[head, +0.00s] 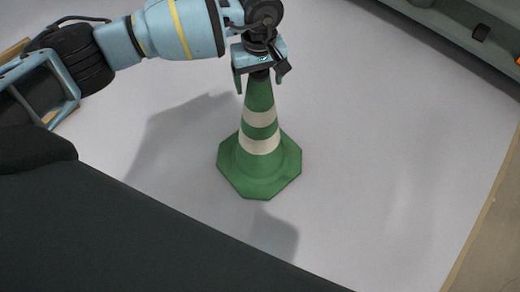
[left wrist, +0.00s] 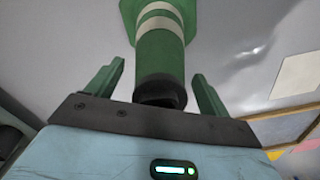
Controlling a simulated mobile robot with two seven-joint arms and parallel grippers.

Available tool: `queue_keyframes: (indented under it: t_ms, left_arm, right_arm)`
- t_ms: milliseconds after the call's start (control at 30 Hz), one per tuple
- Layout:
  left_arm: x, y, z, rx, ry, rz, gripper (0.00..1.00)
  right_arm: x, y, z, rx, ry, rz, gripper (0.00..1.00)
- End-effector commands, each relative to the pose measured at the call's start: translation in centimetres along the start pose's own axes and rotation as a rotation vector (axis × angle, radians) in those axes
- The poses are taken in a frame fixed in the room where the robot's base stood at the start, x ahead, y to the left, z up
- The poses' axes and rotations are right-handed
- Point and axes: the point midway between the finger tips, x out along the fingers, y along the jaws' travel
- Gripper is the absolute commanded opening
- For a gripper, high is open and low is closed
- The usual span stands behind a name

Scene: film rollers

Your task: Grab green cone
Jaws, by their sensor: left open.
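The green cone (head: 260,150) with white bands stands upright on the light grey floor in the middle of the head view. It also fills the upper middle of the left wrist view (left wrist: 160,55), its dark tip toward the gripper. My left gripper (head: 262,84) is at the top of the cone. Its green fingers (left wrist: 160,92) are open, one on each side of the cone's top, with gaps showing between them and the cone in the left wrist view. My right gripper is in neither view.
The floor (head: 380,150) around the cone is clear. A grey-green structure (head: 455,30) runs along the upper right. A brown edge strip (head: 490,230) lies at the lower right. My dark body covers the lower left.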

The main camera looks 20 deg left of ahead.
Motion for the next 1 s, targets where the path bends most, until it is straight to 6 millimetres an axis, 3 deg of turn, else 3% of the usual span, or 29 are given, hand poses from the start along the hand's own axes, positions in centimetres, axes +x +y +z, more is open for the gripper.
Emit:
queue_keyframes:
  t_ms: [167,800,1000]
  left_arm:
    - [-0.11,0.04,-0.02,0.000,0.001,0.001,0.80]
    - [-0.14,0.04,-0.01,0.001,0.001,0.001,0.00]
    - [-0.40,0.17,-0.08,0.001,0.003,0.007,0.00]
  right_arm:
    - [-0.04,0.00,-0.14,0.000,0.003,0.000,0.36]
    - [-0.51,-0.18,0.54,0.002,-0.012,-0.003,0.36]
    - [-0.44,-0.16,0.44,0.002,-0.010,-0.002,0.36]
